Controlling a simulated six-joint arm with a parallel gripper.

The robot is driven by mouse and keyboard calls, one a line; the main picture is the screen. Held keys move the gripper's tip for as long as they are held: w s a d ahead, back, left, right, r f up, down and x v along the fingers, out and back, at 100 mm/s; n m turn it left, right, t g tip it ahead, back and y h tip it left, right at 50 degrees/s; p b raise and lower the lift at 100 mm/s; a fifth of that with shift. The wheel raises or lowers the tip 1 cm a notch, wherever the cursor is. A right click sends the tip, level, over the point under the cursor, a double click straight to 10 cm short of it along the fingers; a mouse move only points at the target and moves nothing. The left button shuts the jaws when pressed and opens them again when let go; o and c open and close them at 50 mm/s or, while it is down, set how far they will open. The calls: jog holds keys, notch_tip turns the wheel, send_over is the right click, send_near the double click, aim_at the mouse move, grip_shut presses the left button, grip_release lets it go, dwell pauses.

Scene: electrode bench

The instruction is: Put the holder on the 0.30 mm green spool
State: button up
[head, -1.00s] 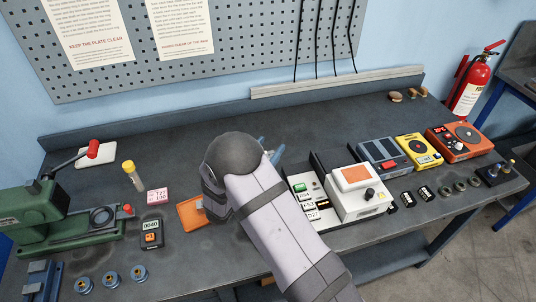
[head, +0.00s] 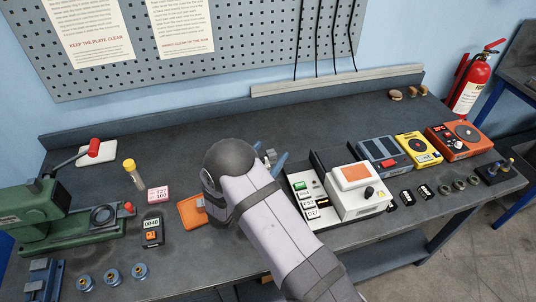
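My arm's rounded wrist covers the middle of the bench in the head view, and my gripper is hidden behind it. Blue pieces (head: 281,161) and a small grey part show just past the wrist; I cannot tell what they belong to. I cannot pick out the holder. No spool reads clearly as green or as 0.30 mm. Several small blue-rimmed round pieces (head: 111,276) stand at the front left, and they may be spools.
A green press (head: 45,215) stands at the left, near a black meter (head: 152,231) and an orange pad (head: 192,211). A white device (head: 358,190), a yellow device (head: 418,148) and an orange device (head: 458,138) fill the right. The back of the bench is largely clear.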

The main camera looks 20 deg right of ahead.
jog(key=shift+r, duration=0.15)
jog(key=b+v, duration=0.3)
jog(key=v, duration=0.9)
jog(key=shift+b, duration=0.35)
jog(key=shift+r, duration=0.1)
